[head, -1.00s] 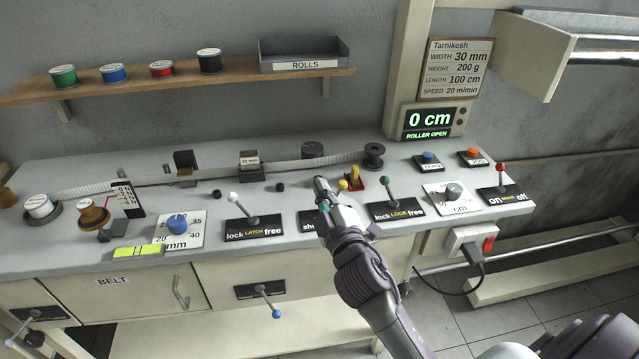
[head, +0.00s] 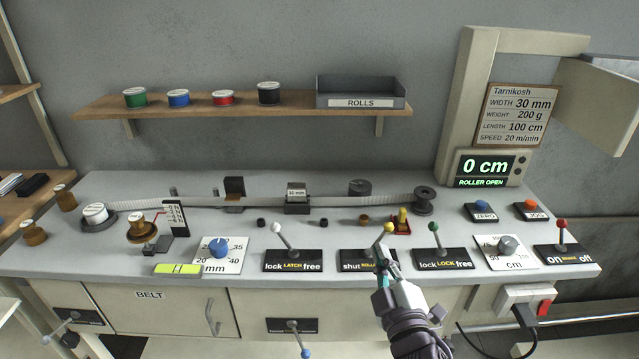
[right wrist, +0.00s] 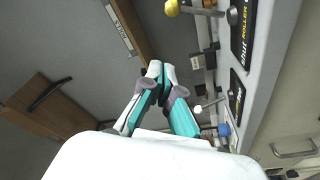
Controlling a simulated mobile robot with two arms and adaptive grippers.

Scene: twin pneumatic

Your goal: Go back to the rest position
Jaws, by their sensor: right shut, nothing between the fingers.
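My right gripper (head: 381,254) reaches in from below in the head view, at the front of the bench beside the roller lever's plate (head: 354,261). Its fingers are together and empty. In the right wrist view the closed fingertips (right wrist: 160,70) point along the grey wall. The yellow-knobbed roller lever (head: 389,229) stands just beyond the fingertips in the head view. Its yellow knob (right wrist: 172,8) is apart from the fingers in the right wrist view. The fingers hide part of the roller plate's label. My left gripper is not in view.
The bench also carries the latch lever (head: 277,228), the green-knobbed lock lever (head: 434,229) and the red-knobbed on/off lever (head: 562,224). The display (head: 486,168) reads 0 cm, ROLLER OPEN. A white belt (head: 345,199) runs behind. A shelf (head: 240,112) holds several spools.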

